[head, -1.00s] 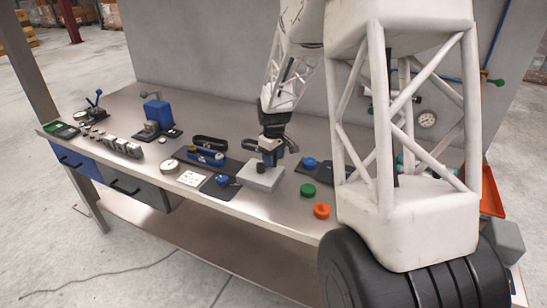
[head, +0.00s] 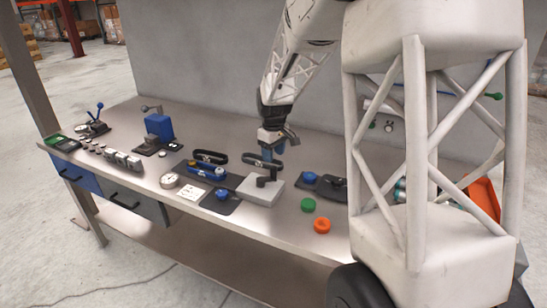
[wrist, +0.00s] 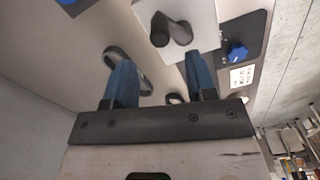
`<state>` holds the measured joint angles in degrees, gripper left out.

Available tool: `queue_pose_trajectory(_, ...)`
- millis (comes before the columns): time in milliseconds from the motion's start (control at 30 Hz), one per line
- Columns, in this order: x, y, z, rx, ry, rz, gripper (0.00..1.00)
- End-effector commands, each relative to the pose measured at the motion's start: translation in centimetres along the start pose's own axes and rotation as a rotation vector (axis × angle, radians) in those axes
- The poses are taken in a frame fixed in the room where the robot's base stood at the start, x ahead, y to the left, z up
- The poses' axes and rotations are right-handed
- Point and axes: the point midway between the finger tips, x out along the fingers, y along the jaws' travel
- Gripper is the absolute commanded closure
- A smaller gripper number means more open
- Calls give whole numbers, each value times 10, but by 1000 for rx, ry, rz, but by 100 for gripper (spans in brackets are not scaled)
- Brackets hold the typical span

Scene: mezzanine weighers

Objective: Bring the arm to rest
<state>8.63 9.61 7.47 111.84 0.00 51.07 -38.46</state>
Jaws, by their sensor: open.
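My gripper (head: 272,150) hangs above the workbench (head: 130,235), pointing down. In the wrist view its two blue fingers (wrist: 162,72) are spread apart with nothing between them. Below and in front of it stands a light grey block (head: 259,194) with a dark handle on top. The block also shows in the wrist view (wrist: 205,28), with its dark handle (wrist: 172,33) beyond the fingertips. A dark oval ring (head: 263,162) shows close behind the handle in the head view. Part of my arm covers the right end of the bench.
Left of the block are a blue knob on a dark plate (head: 221,195), a gauge (head: 170,180) and a blue vice-like device (head: 159,126). Right of it are a green button (head: 308,205), an orange button (head: 322,226) and an orange bin (head: 483,200). A grey wall (head: 210,60) stands behind.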

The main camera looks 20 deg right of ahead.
Motion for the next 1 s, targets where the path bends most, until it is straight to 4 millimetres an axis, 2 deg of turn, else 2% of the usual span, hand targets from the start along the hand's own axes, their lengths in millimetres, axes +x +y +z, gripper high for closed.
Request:
queue_pose_trajectory(567,-3,-3,2,4,2,1,49)
queue_pose_trajectory(767,-17,-17,13,25,10,8,49)
queue_pose_trajectory(1000,-45,-51,41,80,30,23,49)
